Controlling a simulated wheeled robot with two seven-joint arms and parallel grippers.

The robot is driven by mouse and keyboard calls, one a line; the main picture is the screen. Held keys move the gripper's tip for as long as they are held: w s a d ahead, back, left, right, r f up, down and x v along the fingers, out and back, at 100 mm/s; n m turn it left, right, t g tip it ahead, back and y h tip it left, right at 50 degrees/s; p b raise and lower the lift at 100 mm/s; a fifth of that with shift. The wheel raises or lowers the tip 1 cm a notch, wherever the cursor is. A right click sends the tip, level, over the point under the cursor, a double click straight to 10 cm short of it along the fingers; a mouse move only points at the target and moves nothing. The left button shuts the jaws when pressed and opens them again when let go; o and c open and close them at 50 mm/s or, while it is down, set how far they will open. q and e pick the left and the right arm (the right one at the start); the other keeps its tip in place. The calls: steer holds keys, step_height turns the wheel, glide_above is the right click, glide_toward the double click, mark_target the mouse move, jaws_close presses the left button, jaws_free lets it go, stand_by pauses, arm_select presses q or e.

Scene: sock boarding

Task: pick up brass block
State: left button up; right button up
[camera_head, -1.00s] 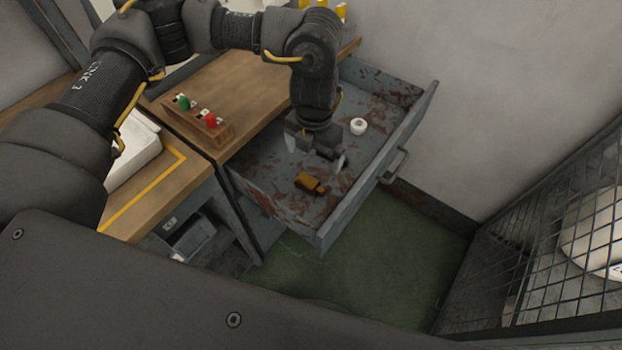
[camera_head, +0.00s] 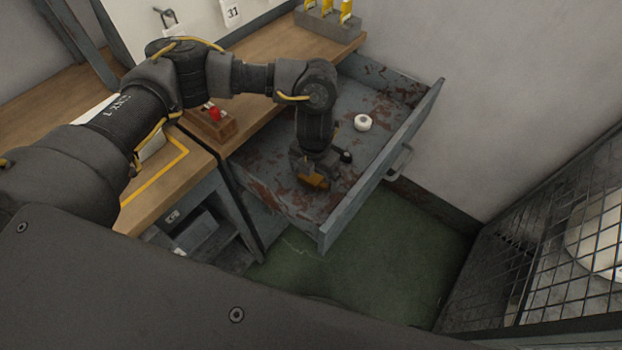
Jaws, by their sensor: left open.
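The brass block (camera_head: 313,181) lies in the open grey drawer (camera_head: 262,188), near its front left part. It looks golden brown, and its upper part is hidden by my left gripper. My left gripper (camera_head: 318,176) points down into the drawer, right over the block. Its jaws are open, but the fingertips are largely hidden, so I cannot tell whether they touch the block. My right gripper is not in view.
A white roll (camera_head: 362,122) lies in the drawer, right of my left gripper. The drawer's front wall (camera_head: 385,160) stands close by. A wooden block with a red piece (camera_head: 214,115) sits on the bench. A mesh cage (camera_head: 560,250) stands at the right.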

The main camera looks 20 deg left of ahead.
arm_select(q)
steer(key=shift+f, duration=0.1)
steer(key=c, duration=1.3)
